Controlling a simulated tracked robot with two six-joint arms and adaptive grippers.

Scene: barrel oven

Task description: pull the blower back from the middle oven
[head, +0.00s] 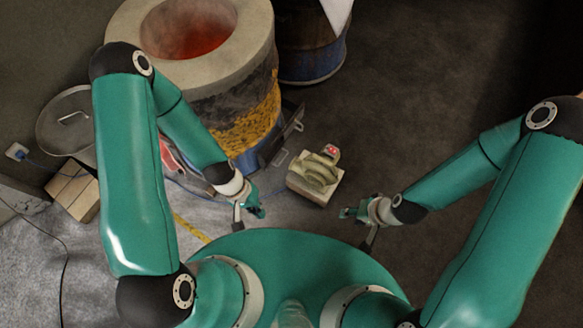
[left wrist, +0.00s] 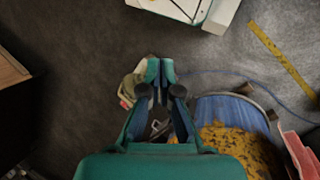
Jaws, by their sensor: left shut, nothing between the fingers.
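The blower (head: 318,172) is a grey-green snail-shaped housing with a red part on its far side. It sits on a pale block (head: 318,193), apart from the oven wall in the head view. The middle oven (head: 235,115) is a barrel with yellow and blue sides, a thick pale rim and a red glow inside. My left gripper (head: 257,208) is shut and empty, left of the blower and apart from it. In the left wrist view its fingers (left wrist: 160,72) partly cover the blower (left wrist: 130,88). My right gripper (head: 348,213) is right of the block; its finger gap is unclear.
A dark metal flap (head: 288,133) juts from the oven near the blower. A blue barrel (head: 312,62) stands behind. A round lid (head: 72,108) and wooden block (head: 72,200) are at the left. A blue cord and yellow strip (head: 190,229) lie on the floor. The right floor is clear.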

